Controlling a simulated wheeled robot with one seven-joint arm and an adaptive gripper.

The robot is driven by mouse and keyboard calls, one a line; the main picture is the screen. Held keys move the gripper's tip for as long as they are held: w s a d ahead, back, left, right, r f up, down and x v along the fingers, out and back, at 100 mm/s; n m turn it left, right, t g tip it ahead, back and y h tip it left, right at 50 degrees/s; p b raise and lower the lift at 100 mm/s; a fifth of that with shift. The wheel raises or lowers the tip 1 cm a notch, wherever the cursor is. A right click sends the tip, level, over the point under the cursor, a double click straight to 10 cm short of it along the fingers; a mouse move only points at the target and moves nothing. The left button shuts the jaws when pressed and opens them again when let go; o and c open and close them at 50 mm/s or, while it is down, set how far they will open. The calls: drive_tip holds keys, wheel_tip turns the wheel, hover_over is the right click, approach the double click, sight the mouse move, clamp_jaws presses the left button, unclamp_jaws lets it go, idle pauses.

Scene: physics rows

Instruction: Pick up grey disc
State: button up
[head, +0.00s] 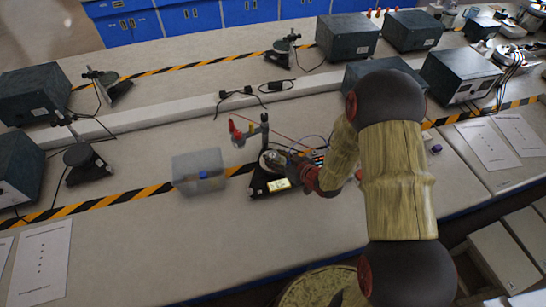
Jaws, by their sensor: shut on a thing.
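The grey disc (273,159) shows as a small dark grey round at the top of a black apparatus base (261,185) in the middle of the bench. My gripper (291,166) reaches in from the right and is shut at the disc's right edge. My arm and the gripper's own body hide part of the apparatus and the contact. I cannot tell whether the disc is lifted off the base.
A translucent grey box (199,171) stands left of the apparatus. An upright stand with a red part (236,131) is just behind it. Dark instrument boxes (348,37) stand farther back. Paper sheets (486,145) lie at right.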

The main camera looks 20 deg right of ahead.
drive_tip(key=shift+c, duration=0.8)
drive_tip(key=shift+r, duration=0.15)
drive_tip(key=shift+w+r, duration=0.1)
drive_tip(key=shift+r, duration=0.55)
drive_tip(key=a+r+p+v, duration=0.1)
drive_tip(key=p+v, duration=0.1)
drive_tip(key=v, duration=0.7)
drive_tip(key=w+a+r+p+v, duration=0.1)
drive_tip(key=r+p+v, duration=0.1)
drive_tip(key=v, duration=0.6)
drive_tip(key=shift+s+r, duration=0.35)
drive_tip(key=shift+r, duration=0.15)
